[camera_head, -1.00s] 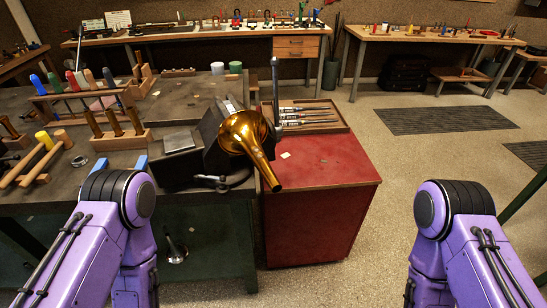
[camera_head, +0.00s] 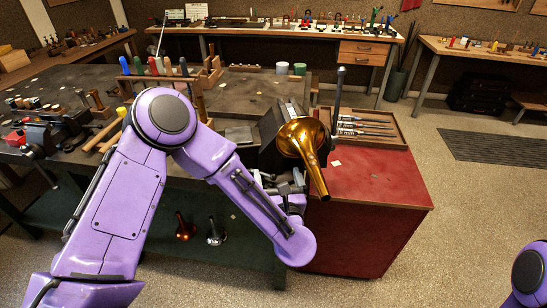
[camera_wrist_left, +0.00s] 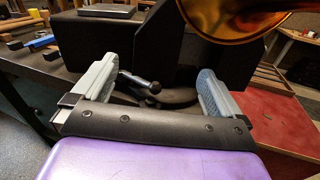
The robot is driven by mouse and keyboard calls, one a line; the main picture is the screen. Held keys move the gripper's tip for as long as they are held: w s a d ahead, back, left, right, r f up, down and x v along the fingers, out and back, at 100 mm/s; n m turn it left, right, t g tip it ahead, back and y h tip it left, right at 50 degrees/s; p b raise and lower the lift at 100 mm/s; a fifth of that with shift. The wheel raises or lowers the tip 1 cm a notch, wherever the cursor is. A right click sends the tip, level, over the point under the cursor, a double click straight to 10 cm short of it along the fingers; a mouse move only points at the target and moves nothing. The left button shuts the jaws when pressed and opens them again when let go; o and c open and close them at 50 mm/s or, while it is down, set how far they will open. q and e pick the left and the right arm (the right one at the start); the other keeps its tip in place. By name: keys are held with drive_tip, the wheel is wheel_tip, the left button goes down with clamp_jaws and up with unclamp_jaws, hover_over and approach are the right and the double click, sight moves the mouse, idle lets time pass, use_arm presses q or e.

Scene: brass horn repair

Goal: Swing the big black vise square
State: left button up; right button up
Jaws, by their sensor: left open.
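The big black vise (camera_head: 268,143) stands at the bench's right corner, its body angled. An amber brass horn bell (camera_head: 303,138) sits at it, flare towards the bench, narrow end over the red cabinet. My left gripper (camera_head: 283,180) is low at the vise's front side, partly hidden by my own arm. In the left wrist view its two grey fingers are apart and empty. A short metal lever with a dark knob (camera_wrist_left: 154,87) lies between and beyond them, below the black vise body (camera_wrist_left: 105,42). I cannot tell whether the fingers touch it. My right gripper is out of view.
The red cabinet (camera_head: 375,190) stands right of the vise, bearing a wooden tray (camera_head: 398,130) of tools. A wooden tool rack (camera_head: 165,78) and handled tools are on the dark bench. Two horn-shaped pieces (camera_head: 185,228) sit below.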

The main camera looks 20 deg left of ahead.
sight(273, 158)
use_arm(q)
drive_tip(key=p+x, duration=0.1)
drive_tip(key=x, duration=0.4)
drive_tip(key=shift+w+a+r+p, duration=0.15)
drive_tip(key=shift+a+p, duration=0.1)
drive_tip(key=shift+p, duration=0.15)
drive_tip(key=shift+w+a, duration=0.3)
drive_tip(key=shift+w, duration=0.3)
drive_tip(key=shift+f, duration=0.2)
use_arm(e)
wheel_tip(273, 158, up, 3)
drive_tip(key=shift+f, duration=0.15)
use_arm(q)
drive_tip(key=shift+c, duration=0.3)
